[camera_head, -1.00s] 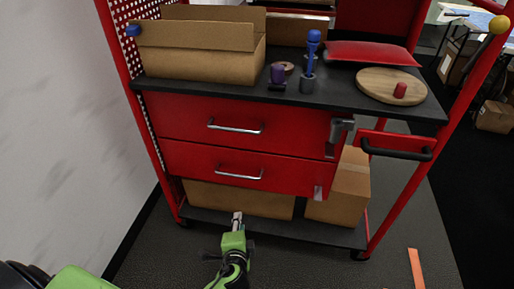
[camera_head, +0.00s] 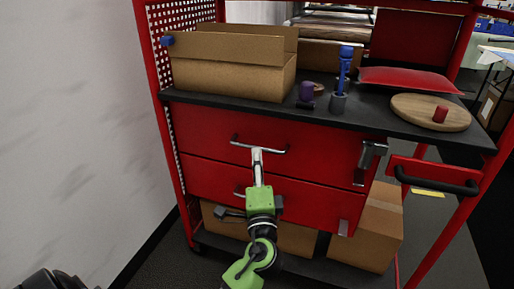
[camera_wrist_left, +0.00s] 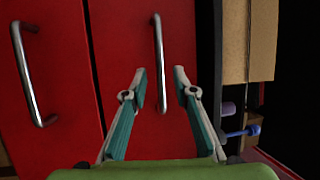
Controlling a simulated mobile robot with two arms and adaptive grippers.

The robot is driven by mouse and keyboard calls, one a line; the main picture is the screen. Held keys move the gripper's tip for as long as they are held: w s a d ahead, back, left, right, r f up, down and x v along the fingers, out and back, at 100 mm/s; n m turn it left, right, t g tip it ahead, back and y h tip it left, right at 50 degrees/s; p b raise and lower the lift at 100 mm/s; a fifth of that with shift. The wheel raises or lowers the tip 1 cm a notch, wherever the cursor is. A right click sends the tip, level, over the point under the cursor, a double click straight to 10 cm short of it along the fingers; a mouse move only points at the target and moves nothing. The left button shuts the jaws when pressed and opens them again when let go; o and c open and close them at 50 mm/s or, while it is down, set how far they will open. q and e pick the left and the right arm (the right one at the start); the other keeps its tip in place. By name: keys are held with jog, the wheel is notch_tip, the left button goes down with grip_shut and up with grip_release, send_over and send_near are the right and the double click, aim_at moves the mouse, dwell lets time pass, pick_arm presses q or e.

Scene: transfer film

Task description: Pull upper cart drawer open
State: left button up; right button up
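The red upper drawer (camera_head: 325,142) of the cart is flush with the cart front. Its silver bar handle (camera_head: 238,141) also shows in the left wrist view (camera_wrist_left: 158,45). My left gripper (camera_head: 257,152) is at the middle of this handle. In the left wrist view my left gripper (camera_wrist_left: 160,72) is open, with one finger on each side of the upper handle. I cannot tell whether the fingers touch the bar. The lower drawer (camera_head: 305,198) is also shut, and its handle is partly hidden by my gripper. My right gripper is not in view.
The black cart top (camera_head: 375,118) bears an open cardboard box (camera_head: 235,75), a purple item (camera_head: 306,93), a blue tool in a holder (camera_head: 345,65), a red cushion (camera_head: 410,79) and a round wooden board (camera_head: 412,108). Boxes stand on the bottom shelf. A wall (camera_head: 75,130) is at left.

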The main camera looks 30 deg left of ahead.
pick_arm(q)
jog(key=x, duration=0.5)
jog(key=shift+w+a, duration=0.25)
jog(key=shift+w, duration=0.05)
grip_shut()
